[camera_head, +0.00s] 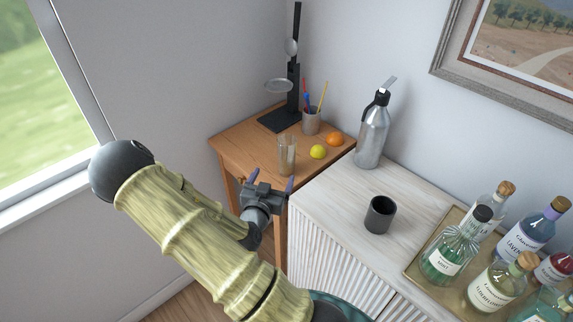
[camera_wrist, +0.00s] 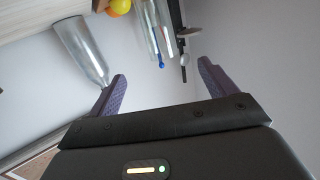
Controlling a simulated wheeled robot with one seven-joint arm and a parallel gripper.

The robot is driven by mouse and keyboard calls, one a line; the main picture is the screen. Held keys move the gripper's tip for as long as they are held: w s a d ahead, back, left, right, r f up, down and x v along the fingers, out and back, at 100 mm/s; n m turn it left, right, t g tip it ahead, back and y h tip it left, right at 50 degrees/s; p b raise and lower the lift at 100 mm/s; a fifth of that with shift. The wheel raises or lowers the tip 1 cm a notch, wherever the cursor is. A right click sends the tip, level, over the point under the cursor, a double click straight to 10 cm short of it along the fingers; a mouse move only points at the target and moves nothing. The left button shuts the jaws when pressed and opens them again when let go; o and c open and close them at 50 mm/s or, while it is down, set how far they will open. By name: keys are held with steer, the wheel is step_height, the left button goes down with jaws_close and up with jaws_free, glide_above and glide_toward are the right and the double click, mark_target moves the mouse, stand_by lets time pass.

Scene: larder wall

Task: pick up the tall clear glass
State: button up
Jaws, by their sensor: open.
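The tall clear glass (camera_head: 287,155) stands upright on the small wooden table, near its front edge. It also shows in the wrist view (camera_wrist: 152,28), at the top between the finger directions, with pens seen behind it. My gripper (camera_head: 271,182) is open and empty, its two purple fingers apart. In the head view it sits just below and left of the glass, short of it, with a gap between. In the wrist view the fingers (camera_wrist: 162,72) point toward the glass, which is beyond their tips.
On the wooden table (camera_head: 234,145) are a yellow lemon (camera_head: 318,152), an orange (camera_head: 334,139), a pen cup (camera_head: 311,122) and a black stand (camera_head: 293,95). The white cabinet holds a metal bottle (camera_head: 373,135), a dark cup (camera_head: 380,215) and a tray of bottles (camera_head: 419,264).

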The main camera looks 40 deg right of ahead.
mark_target(284, 149)
steer(key=shift+r+t, duration=0.3)
steer(key=shift+r, duration=0.05)
steer(key=shift+d+f, duration=0.1)
steer(key=x, duration=0.3)
steer(key=b+x, duration=0.1)
steer(key=x, duration=0.3)
steer(key=b+x, duration=0.1)
steer(key=x, duration=0.3)
steer(key=shift+d+r, duration=0.1)
steer(key=shift+r, duration=0.25)
steer(key=shift+w+d+f, duration=0.1)
steer(key=shift+w+d, duration=0.2)
steer(key=shift+d, duration=0.1)
